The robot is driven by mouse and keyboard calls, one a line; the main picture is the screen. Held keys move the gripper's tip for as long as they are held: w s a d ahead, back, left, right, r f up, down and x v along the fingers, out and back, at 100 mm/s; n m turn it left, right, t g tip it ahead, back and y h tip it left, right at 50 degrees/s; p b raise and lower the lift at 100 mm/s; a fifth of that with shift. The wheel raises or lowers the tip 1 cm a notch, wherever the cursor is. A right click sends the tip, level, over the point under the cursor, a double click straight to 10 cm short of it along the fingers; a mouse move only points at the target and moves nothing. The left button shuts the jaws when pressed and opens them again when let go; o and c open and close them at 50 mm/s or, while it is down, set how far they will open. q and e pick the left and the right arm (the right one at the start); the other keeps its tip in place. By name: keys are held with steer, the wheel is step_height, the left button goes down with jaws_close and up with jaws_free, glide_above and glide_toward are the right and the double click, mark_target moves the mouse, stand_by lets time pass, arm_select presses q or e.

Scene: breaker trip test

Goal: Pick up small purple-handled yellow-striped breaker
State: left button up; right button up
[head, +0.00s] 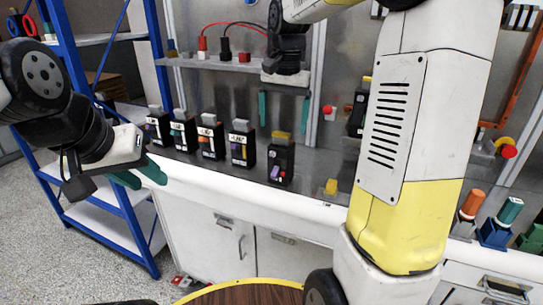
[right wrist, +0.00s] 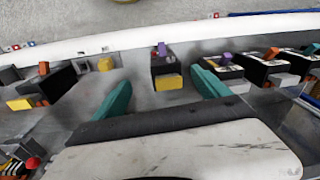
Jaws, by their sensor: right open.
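A black breaker with a purple handle and a yellow block on top (head: 281,162) stands upright on the bench, at the right end of a row. In the right wrist view this breaker (right wrist: 164,68) shows between the teal fingers, apart from them. My right gripper (head: 284,112) is open and empty above it. The neighbouring breaker (head: 242,148) has a grey top; in the right wrist view it (right wrist: 224,68) also shows a purple handle. Which one bears a yellow stripe is hard to tell. My left gripper (head: 140,178) hangs left of the row, its opening unclear.
Several more breakers, including an orange-handled one (head: 210,138), stand close by on the left. A small yellow block (head: 331,187) lies on the bench to the right. A shelf (head: 215,63) with red and black plugs is behind. My right arm hides part of the bench.

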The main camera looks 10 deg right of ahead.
mark_target(281, 144)
steer(key=shift+m+g, duration=0.4)
steer(key=shift+m, duration=0.1)
steer(key=w, duration=0.1)
steer(key=w+f, duration=0.1)
steer(key=w, duration=0.1)
steer(key=shift+w+f, duration=0.4)
steer(key=shift+w+d+f, duration=0.1)
steer(key=shift+w+f, duration=0.1)
steer(key=shift+f, duration=0.1)
steer(key=f, duration=0.7)
steer(key=shift+d+f, duration=0.25)
steer(key=shift+f, duration=0.05)
steer(key=shift+c, duration=0.4)
jaws_close()
